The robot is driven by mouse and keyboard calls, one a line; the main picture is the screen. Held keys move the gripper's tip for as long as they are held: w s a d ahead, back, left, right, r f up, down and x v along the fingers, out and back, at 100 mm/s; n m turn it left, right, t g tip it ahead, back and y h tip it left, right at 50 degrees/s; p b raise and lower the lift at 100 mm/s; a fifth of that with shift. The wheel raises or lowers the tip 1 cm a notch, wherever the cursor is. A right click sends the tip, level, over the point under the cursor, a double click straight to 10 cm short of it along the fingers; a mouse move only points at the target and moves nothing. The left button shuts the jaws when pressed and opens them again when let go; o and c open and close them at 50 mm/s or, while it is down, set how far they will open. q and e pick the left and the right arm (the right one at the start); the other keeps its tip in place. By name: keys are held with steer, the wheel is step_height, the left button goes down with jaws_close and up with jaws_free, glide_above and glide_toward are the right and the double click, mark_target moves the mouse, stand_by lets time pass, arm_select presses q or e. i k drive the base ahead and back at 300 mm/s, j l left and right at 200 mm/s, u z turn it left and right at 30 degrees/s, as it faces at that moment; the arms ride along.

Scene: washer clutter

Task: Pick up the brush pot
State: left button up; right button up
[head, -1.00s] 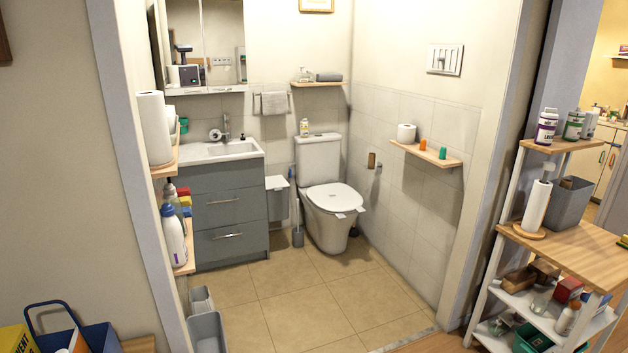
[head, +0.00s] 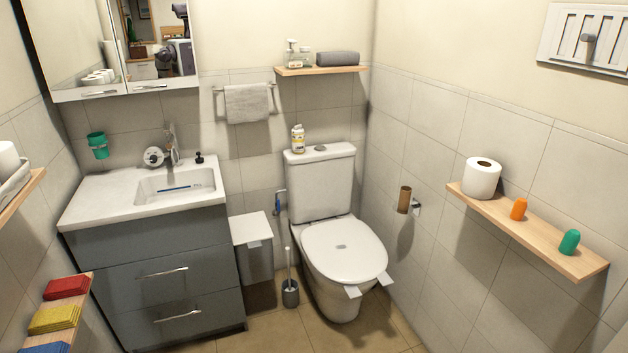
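The brush pot (head: 290,294) is a small dark grey cylinder standing upright on the tiled floor. It sits between the white-lidded grey bin and the toilet. A toilet brush (head: 288,262) stands in it, with its thin pale handle rising above the rim. Nothing covers the pot from this viewpoint. Neither of my grippers shows in the head view.
The toilet (head: 341,250) stands right of the pot, its lid down. The bin (head: 252,245) and grey vanity (head: 165,280) are on the left. A wooden shelf (head: 535,235) juts from the right wall. Floor is partly visible in front of the pot.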

mark_target(289, 300)
steer(key=i+z, duration=0.1)
steer(key=i, duration=0.4)
steer(key=i+j+z, duration=0.15)
steer(key=i, duration=0.4)
steer(key=i+j+z, duration=0.1)
steer(key=i, duration=0.4)
steer(key=i+j+z, duration=0.15)
steer(key=i, duration=0.35)
